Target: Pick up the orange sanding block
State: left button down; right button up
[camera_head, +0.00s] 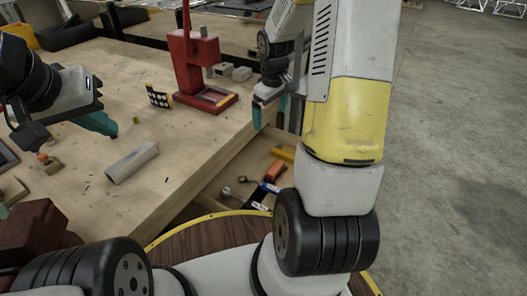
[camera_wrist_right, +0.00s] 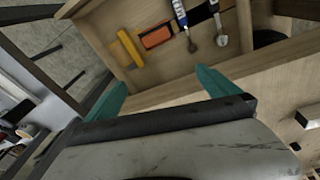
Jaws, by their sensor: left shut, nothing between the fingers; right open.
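The orange sanding block (camera_head: 275,170) lies in an open wooden drawer below the workbench top. My right gripper (camera_head: 271,112) hangs above the drawer, apart from the block. Its teal fingers are spread and empty in the right wrist view (camera_wrist_right: 158,92). My left gripper (camera_head: 112,129) is over the left part of the bench, its teal fingers shut with nothing between them.
Open concrete floor (camera_head: 450,150) lies to the right.

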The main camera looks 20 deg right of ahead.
jog(key=n+g, duration=0.1)
jog(key=n, duration=0.1)
send_over(276, 167)
notch_tip(276, 167, down, 13)
jog(key=shift+n+g, duration=0.4)
jog(key=shift+g, duration=0.1)
notch_tip(276, 167, down, 15)
jog(key=shift+a+r, duration=0.1)
jog(key=shift+r, duration=0.05)
jog(key=c, duration=1.4)
notch_tip(276, 167, up, 10)
jog(key=shift+r, duration=0.1)
jog(key=shift+c, duration=0.2)
jog(key=o, duration=0.8)
jog(key=c, duration=0.4)
